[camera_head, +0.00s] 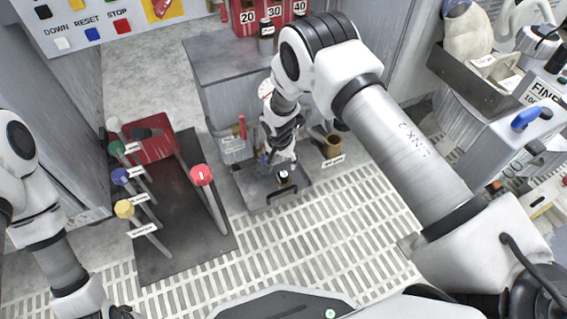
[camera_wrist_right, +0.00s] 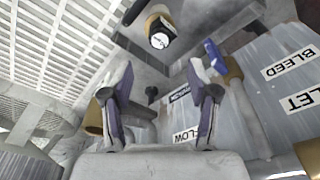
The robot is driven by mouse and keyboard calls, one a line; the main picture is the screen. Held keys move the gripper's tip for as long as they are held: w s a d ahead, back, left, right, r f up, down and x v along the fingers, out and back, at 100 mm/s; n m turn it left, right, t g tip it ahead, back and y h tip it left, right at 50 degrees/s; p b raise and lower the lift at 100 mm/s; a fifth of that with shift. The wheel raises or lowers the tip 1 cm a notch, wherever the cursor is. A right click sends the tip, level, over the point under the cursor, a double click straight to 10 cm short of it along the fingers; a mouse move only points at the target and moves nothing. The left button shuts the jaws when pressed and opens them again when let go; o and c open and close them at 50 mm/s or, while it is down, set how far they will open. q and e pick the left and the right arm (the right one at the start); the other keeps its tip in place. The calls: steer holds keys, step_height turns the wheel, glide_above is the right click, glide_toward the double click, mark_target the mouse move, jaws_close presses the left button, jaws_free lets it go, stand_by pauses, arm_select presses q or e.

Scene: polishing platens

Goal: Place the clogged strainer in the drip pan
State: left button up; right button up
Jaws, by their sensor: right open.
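The drip pan appears to be the dark grey tray (camera_head: 258,199) with a black handle on the floor. My right gripper (camera_head: 277,160) is over it, pointing down. In the right wrist view its fingers (camera_wrist_right: 163,78) are spread with nothing between them. A small round piece with a white face (camera_head: 283,175) is at the tray, just beyond the fingertips; in the wrist view it has a brass band and black body (camera_wrist_right: 160,34). It may be the strainer; its label is unreadable. My left arm enters at the left; its gripper is mostly cut off at the bottom edge.
A brass cylinder (camera_head: 332,146) stands right of the tray. A red-handled valve (camera_head: 242,128) rises behind it. Left is a dark platform (camera_head: 170,247) with several coloured-knob levers and a red-topped post (camera_head: 202,178). White floor grating (camera_head: 300,250) is clear in front.

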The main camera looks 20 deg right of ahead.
steer(key=s+d+f+n+g+y, duration=0.1)
steer(key=s+f+n, duration=0.1)
steer(key=s, duration=0.7)
steer(key=s+d+f+n, duration=0.1)
steer(key=s+d+f, duration=0.15)
steer(key=s, duration=0.65)
steer(key=s+r+n, duration=0.1)
steer(key=s+n, duration=0.1)
steer(key=s, duration=0.6)
steer(key=s+d+r+n, duration=0.1)
steer(key=s+r+n, duration=0.1)
steer(key=s, duration=0.6)
steer(key=shift+s+d+r+n, duration=0.2)
steer(key=shift+s+r+n, duration=0.05)
steer(key=shift+s+n, duration=0.05)
steer(key=shift+r, duration=0.1)
